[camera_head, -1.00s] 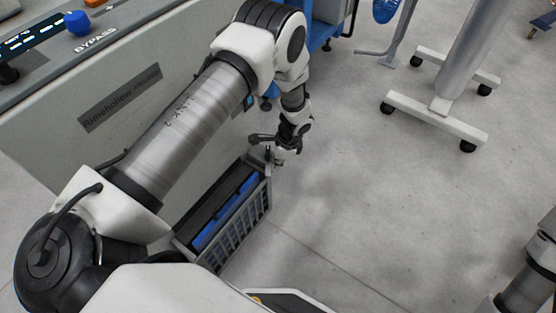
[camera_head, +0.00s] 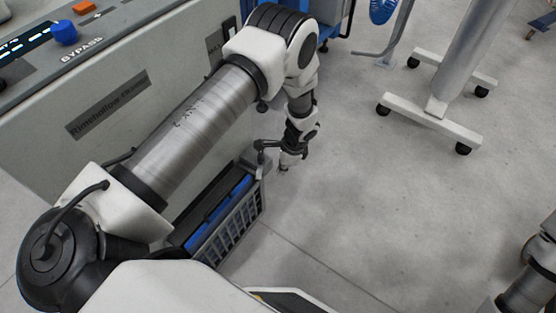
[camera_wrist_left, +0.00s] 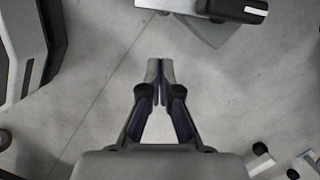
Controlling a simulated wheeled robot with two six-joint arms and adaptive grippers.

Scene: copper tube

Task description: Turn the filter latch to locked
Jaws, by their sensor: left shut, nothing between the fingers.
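My left gripper (camera_head: 284,167) hangs off the outer end of the filter unit (camera_head: 233,223), a dark box with blue strips and a grey grille side. In the left wrist view the gripper (camera_wrist_left: 160,66) has its fingers together, with nothing between them and bare floor behind. A small dark lever-like part (camera_head: 264,145) shows beside my wrist, above the unit's end; I cannot tell whether it is the latch. A grey body with a black, white-marked handle-like part (camera_wrist_left: 252,11) lies at the top of the wrist view. The latch's position is unclear.
The grey machine cabinet (camera_head: 60,165) with its blue knob (camera_head: 64,32) stands at the left, partly behind my left arm. A white stand on casters (camera_head: 430,118) is at the upper right. The floor (camera_head: 350,210) between is clear.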

